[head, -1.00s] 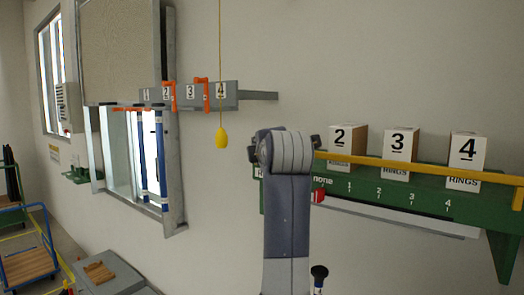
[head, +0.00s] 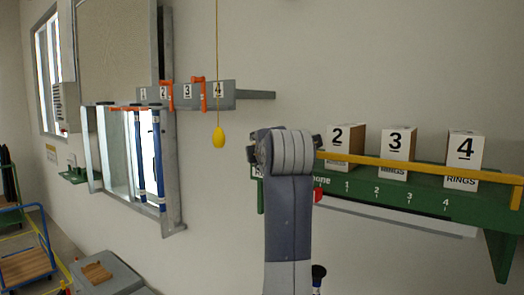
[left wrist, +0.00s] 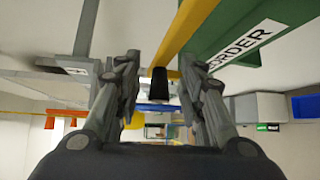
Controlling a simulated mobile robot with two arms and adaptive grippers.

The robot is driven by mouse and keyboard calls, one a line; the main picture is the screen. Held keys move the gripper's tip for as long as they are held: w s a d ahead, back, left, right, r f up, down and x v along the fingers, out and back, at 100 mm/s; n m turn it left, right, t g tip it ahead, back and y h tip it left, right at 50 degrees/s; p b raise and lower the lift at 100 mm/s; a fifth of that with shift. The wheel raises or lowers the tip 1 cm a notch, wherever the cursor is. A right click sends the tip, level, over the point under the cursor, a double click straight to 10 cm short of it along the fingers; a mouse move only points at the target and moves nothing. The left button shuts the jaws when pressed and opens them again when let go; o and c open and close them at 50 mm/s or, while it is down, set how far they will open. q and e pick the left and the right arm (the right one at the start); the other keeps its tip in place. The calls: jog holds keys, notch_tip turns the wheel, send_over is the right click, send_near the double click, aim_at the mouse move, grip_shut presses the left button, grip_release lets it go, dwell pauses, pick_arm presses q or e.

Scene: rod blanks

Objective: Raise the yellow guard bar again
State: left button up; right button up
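The yellow guard bar (head: 420,167) runs nearly level along the front of the green shelf (head: 400,187), across the fronts of the numbered white boxes. Its left end is hidden behind my arm in the head view. In the left wrist view the bar (left wrist: 187,35) ends in a black tip (left wrist: 160,88) that shows between the fingers of my left gripper (left wrist: 160,82). The fingers are apart, with a gap on both sides of the tip; I see no contact. In the head view my wrist hides most of this gripper. My right gripper is not in view.
Boxes 2 (head: 345,147), 3 (head: 397,153) and 4 (head: 464,159) stand on the shelf behind the bar. A yellow pull knob (head: 218,138) hangs on a cord to the left. A grey rack (head: 210,96) with orange clips is on the wall. Wall above the boxes is clear.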

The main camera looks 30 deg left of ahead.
pick_arm(q)
jog(key=v, duration=1)
jog(key=shift+s+d, duration=0.15)
jog(key=shift+d, duration=0.15)
